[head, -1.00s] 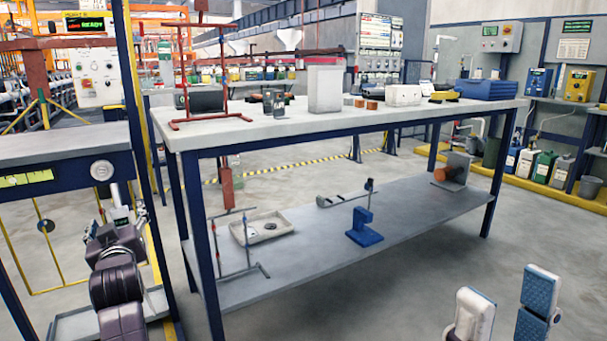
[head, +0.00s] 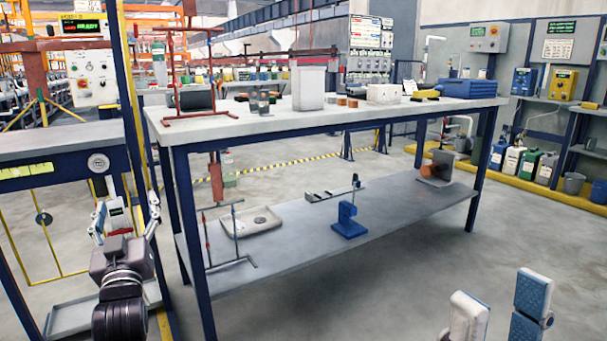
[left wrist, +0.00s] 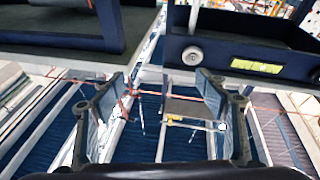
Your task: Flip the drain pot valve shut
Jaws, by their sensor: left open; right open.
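My left gripper (head: 126,208) is open at the left in the head view, below the front edge of the left bench. Its two fingers stand apart, and it also shows in the left wrist view (left wrist: 164,90). A small white object with a dark top (head: 117,213) appears between or behind these fingers; I cannot tell whether it is the drain pot. I cannot clearly make out the drain pot valve or its lever position. A thin reddish bar (left wrist: 165,94) crosses beyond the fingertips in the left wrist view. My right gripper (head: 500,298) is open and empty at the lower right.
The left bench (head: 60,147) has a round dial (head: 98,163) and a yellow label on its front. A blue-legged table (head: 330,126) stands in the centre, with a blue stand (head: 349,221) and a shallow tray (head: 250,222) on its lower shelf. Floor is open at the lower right.

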